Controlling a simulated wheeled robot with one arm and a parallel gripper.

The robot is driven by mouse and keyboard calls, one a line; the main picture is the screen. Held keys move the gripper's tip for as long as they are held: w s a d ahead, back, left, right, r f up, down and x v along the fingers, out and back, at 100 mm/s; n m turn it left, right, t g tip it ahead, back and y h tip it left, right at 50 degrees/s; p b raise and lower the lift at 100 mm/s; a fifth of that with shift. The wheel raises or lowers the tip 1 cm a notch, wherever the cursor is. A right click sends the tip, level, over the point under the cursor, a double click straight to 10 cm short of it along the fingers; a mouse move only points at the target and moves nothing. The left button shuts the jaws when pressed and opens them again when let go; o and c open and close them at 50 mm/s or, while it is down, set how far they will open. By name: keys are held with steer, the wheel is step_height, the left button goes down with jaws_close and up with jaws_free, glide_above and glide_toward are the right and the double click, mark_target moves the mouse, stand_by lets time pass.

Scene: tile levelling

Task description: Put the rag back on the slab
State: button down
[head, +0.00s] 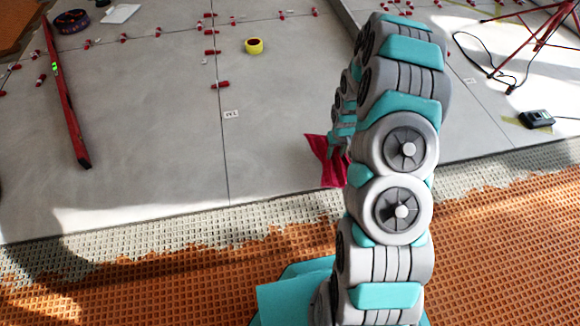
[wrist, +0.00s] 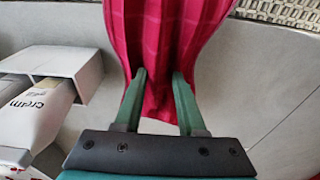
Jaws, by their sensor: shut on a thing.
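The rag is crimson cloth with a faint checked pattern. In the head view the rag (head: 327,165) shows just left of my arm, over the near part of a large grey slab (head: 140,150). My gripper (wrist: 159,84) is shut on the rag in the wrist view. The rag (wrist: 165,40) spreads out beyond the two green fingers, up to the top edge. In the head view my arm hides most of the gripper. I cannot tell whether the rag touches the slab.
A red level (head: 65,90) lies at left. A yellow tape roll (head: 254,46) and several red clips (head: 221,85) are on the slabs. A black device (head: 537,119) and red tripod (head: 545,35) are at right. A white box (wrist: 60,65) and bag (wrist: 30,120) show in the wrist view.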

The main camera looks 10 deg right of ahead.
steer(key=shift+w+f, duration=0.1)
steer(key=shift+f, duration=0.25)
steer(key=w+a, duration=0.2)
steer(key=a, duration=0.2)
steer(key=w+a+f+b, duration=0.1)
steer(key=w+a, duration=0.1)
steer(key=a, duration=0.3)
steer(key=w+a, duration=0.2)
steer(key=a, duration=0.3)
steer(key=shift+w+f+b, duration=0.15)
steer(key=shift+b, duration=0.2)
steer(key=shift+f+b, duration=0.3)
steer(key=shift+f, duration=1.45)
steer(key=shift+f, duration=0.15)
steer(key=c, duration=0.5)
jaws_free()
